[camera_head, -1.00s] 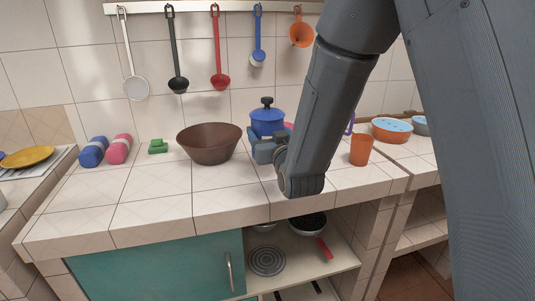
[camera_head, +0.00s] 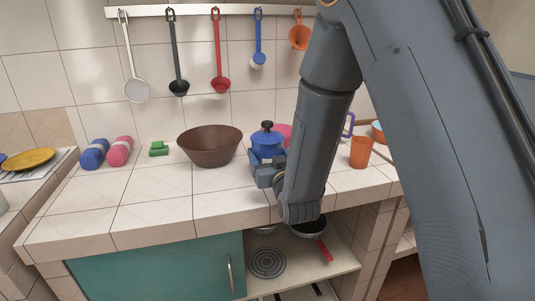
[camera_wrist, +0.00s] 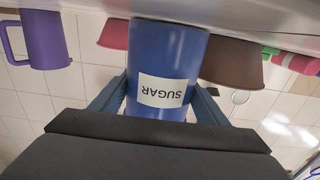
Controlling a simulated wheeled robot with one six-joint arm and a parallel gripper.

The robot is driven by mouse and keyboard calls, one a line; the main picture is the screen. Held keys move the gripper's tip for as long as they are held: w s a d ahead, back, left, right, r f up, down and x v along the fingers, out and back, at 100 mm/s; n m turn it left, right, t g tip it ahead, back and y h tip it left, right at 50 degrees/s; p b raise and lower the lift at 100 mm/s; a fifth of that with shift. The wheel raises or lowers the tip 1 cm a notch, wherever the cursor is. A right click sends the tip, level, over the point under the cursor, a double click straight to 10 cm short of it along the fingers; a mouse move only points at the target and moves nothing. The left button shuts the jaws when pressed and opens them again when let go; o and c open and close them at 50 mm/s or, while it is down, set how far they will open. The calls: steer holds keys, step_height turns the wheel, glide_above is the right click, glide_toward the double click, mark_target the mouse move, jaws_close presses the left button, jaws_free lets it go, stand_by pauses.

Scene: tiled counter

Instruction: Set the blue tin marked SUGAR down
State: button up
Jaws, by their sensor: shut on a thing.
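The blue tin (camera_head: 267,142) has a blue lid with a black knob and stands upright at the counter, right of the brown bowl. In the wrist view the tin (camera_wrist: 165,60) appears upside down with its white SUGAR label (camera_wrist: 161,91) facing me. My gripper (camera_head: 265,172) is shut on the tin, with a jaw on each side; the jaws also show in the wrist view (camera_wrist: 158,105). The tin's base is at or very near the counter top (camera_head: 220,185); I cannot tell whether it touches. My gripper hides the tin's lower part in the head view.
The brown bowl (camera_head: 210,147) is close to the tin's left. A pink bowl (camera_head: 286,131) is just behind it at right. An orange cup (camera_head: 361,152) and a purple mug (camera_wrist: 45,40) stand farther right. The counter's front left is clear.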

steer(key=o, duration=1.3)
steer(key=shift+o, duration=0.2)
steer(key=shift+r, duration=0.1)
steer(key=v, duration=0.9)
steer(key=shift+s+d+r, duration=0.1)
steer(key=shift+s, duration=0.3)
steer(key=shift+p+v, duration=1.15)
steer(key=shift+p, duration=0.1)
